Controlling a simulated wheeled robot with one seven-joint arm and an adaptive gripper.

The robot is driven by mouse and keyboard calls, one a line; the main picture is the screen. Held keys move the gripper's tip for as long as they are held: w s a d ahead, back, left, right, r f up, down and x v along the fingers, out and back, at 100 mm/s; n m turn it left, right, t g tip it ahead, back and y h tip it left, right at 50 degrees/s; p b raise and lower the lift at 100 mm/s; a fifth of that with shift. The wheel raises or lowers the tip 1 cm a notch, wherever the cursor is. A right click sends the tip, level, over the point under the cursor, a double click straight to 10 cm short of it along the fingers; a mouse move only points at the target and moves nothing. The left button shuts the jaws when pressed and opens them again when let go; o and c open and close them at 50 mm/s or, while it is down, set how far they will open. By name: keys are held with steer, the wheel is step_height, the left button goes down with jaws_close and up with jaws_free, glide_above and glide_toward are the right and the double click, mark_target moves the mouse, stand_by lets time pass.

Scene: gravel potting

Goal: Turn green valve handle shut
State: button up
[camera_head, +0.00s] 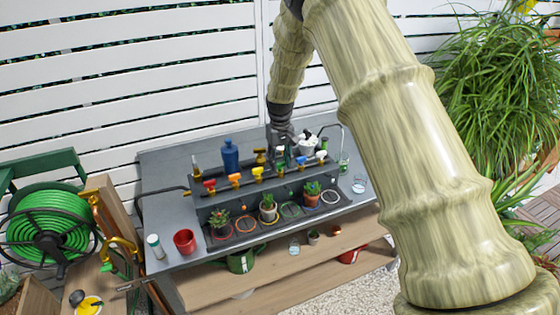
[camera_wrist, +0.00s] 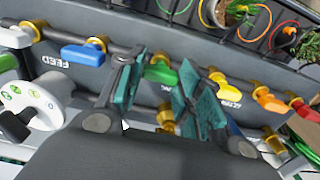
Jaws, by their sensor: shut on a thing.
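The green valve handle (camera_wrist: 161,74) sits on the dark pipe between the blue valve handle (camera_wrist: 83,54) and the yellow valve handle (camera_wrist: 229,95). My gripper (camera_wrist: 163,84) has one teal-padded finger on each side of the green handle and is shut on it. The fingers partly hide the pipe and the brass fitting. In the head view my gripper (camera_head: 281,148) is at the right half of the valve row, where the green handle is hard to make out.
Orange (camera_wrist: 271,102) and red (camera_wrist: 302,110) handles follow along the pipe. Potted plants (camera_head: 268,209) stand in front of the row on the grey table (camera_head: 165,161). A blue bottle (camera_head: 230,155) stands behind it. A red cup (camera_head: 184,242) is at the left.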

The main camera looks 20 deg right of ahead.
steer(key=o, duration=1)
steer(key=shift+r, duration=0.15)
step_height(320, 180, up, 12)
steer(key=shift+f, duration=0.15)
